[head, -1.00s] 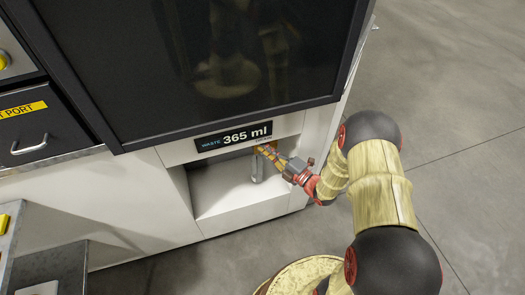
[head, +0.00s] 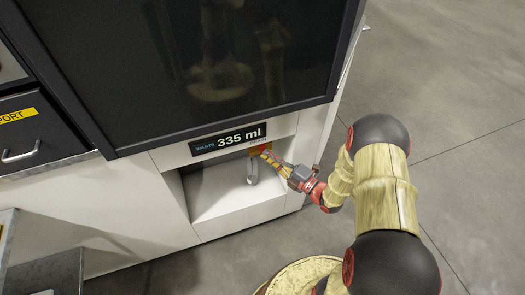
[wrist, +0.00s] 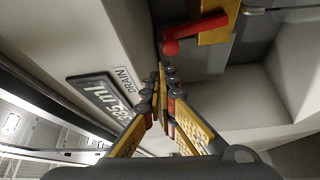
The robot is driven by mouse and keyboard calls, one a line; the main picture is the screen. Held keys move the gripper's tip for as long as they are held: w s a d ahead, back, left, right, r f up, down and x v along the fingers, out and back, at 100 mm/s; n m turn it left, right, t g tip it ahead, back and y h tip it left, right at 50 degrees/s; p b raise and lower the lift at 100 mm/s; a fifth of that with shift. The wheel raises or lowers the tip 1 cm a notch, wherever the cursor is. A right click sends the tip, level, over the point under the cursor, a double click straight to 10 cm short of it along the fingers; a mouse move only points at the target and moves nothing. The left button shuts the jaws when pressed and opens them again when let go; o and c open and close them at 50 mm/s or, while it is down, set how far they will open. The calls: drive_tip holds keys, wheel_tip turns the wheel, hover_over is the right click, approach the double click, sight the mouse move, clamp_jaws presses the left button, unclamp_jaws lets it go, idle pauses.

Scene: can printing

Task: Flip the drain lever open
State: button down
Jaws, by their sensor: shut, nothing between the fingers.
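The red drain lever (wrist: 196,34) shows in the wrist view on a yellow valve block (wrist: 220,22) under the machine's overhang. It lies roughly sideways across the picture, its rounded red end towards the fingers. My gripper (wrist: 161,75) is shut and empty, its fingertips just below that end; I cannot tell whether they touch. In the head view my gripper (head: 268,153) reaches into the recess from the right, and the lever is mostly hidden by the fingers. A grey spout (head: 253,172) hangs beside the fingertips. The waste display (head: 228,139) reads 335 ml.
The white recess floor (head: 225,207) under the spout is bare. A DRAIN label (wrist: 124,78) sits beside the display. The overhang's lower edge is close to the fingers. A drawer (head: 30,135) is at the left; the floor at right is open.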

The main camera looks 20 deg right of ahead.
drive_tip(key=v, duration=0.8)
